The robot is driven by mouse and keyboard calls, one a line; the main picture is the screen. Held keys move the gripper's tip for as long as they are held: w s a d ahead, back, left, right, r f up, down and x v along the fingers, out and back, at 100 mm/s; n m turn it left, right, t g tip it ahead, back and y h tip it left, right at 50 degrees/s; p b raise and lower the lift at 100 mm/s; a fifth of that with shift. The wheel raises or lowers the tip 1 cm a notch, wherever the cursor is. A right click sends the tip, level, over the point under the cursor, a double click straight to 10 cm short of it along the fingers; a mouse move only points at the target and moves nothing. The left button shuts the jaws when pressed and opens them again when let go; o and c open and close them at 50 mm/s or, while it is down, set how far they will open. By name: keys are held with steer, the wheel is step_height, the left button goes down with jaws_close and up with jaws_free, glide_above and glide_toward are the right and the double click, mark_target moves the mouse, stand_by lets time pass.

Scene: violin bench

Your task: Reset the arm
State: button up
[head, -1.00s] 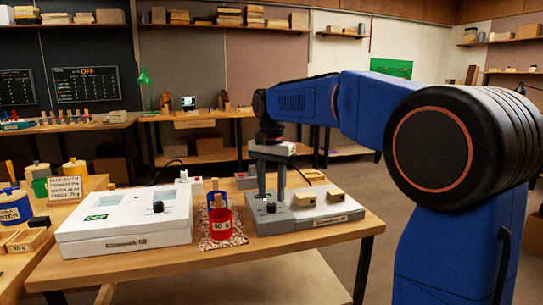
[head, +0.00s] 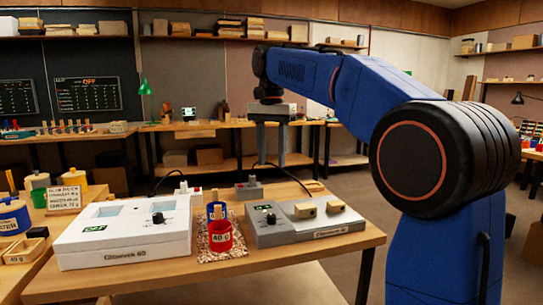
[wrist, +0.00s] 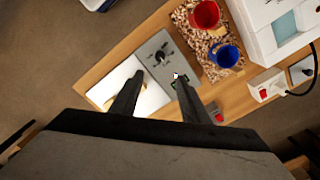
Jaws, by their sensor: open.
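My gripper (head: 270,160) hangs from the blue arm above the back of the bench (head: 345,243), its two fingers pointing down. It is open and empty. In the wrist view my gripper (wrist: 155,82) has its fingers apart over the grey device, with nothing between them. The grey control box (head: 305,222) with a black knob and two tan blocks sits on the bench below the gripper and apart from it.
A white box labelled Glowverk 60 (head: 120,245) stands on the left of the bench. A red 40 g cup (head: 220,238) and a blue cup (head: 217,210) stand on a speckled mat (head: 207,252) between the boxes. The air around the gripper is clear.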

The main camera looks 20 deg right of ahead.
steer(key=shift+s, duration=0.1)
steer(key=s+d+f+n+t, duration=0.1)
steer(key=s+d+f+n, duration=0.15)
steer(key=s+f, duration=0.5)
steer(key=s+d+f+n+t, duration=0.2)
steer(key=s+d+f, duration=0.15)
steer(key=s, duration=0.75)
steer(key=s+d+f+n+t, duration=0.1)
steer(key=s+f+n, duration=0.3)
steer(key=s+f, duration=1.1)
step_height(320, 180, down, 4)
steer(key=shift+d+r+t, duration=0.2)
steer(key=shift+t, duration=0.2)
